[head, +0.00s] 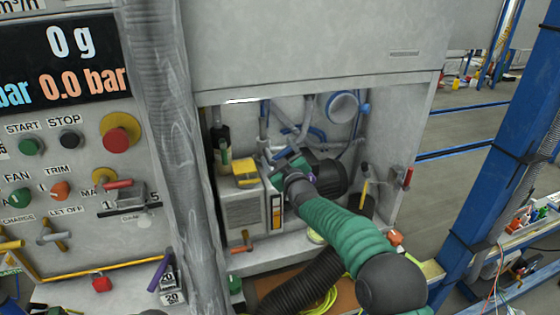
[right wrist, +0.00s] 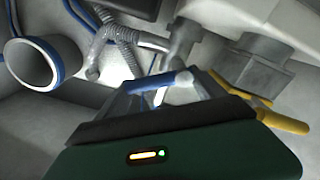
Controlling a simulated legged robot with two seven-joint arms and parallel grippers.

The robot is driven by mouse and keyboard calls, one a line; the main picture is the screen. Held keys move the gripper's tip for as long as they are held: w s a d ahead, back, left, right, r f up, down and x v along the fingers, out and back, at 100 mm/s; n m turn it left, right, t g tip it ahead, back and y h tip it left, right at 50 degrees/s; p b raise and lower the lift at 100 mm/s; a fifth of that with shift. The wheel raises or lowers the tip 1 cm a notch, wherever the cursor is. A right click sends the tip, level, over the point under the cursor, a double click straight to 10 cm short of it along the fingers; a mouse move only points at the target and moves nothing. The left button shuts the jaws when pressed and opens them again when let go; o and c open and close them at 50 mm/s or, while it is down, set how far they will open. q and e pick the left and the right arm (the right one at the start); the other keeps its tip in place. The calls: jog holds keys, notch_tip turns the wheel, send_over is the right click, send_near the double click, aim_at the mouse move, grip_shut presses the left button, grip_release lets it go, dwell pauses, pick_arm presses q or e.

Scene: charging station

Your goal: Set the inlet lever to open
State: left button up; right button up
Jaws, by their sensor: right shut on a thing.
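My right gripper (head: 282,160) reaches into the open cabinet bay, and its arm comes in from the lower right. In the right wrist view the gripper (right wrist: 165,88) is shut on a blue-handled lever (right wrist: 168,82), which lies between the fingers in front of grey pipework. I take this to be the inlet lever, but no label shows. In the head view the gripper hides the lever, so its setting cannot be told. My left gripper is not in view.
A yellow-handled fitting (right wrist: 285,122) lies close to the right of the gripper. A grey box (head: 245,210) stands left of the arm in the bay. A large hose (head: 180,130) runs down beside the control panel (head: 70,150). A blue post (head: 510,130) stands at right.

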aim_at(268, 161)
jog(key=n+b, duration=0.1)
jog(key=n, duration=0.1)
jog(key=a+n+b, duration=0.1)
jog(key=n, duration=0.1)
jog(key=shift+s+a+r+n+b, duration=0.1)
jog(key=shift+s+r+n+b, duration=0.1)
jog(key=shift+n+b, duration=0.1)
jog(key=n+b, duration=0.1)
jog(key=n, duration=0.1)
jog(key=a+n+b, duration=0.1)
jog(key=n+b, duration=0.1)
jog(key=shift+s+a, duration=0.1)
jog(key=shift+s, duration=0.1)
jog(key=shift+s+a+n+b, duration=0.15)
jog(key=shift+n+b, duration=0.35)
jog(key=shift+n, duration=0.25)
jog(key=shift+w+a+n+b, duration=0.15)
jog(key=shift+n+b, duration=0.3)
jog(key=shift+n, duration=0.3)
jog(key=shift+s, duration=0.1)
jog(key=o, duration=1.8)
jog(key=shift+o, duration=1.3)
jog(key=shift+a, duration=0.1)
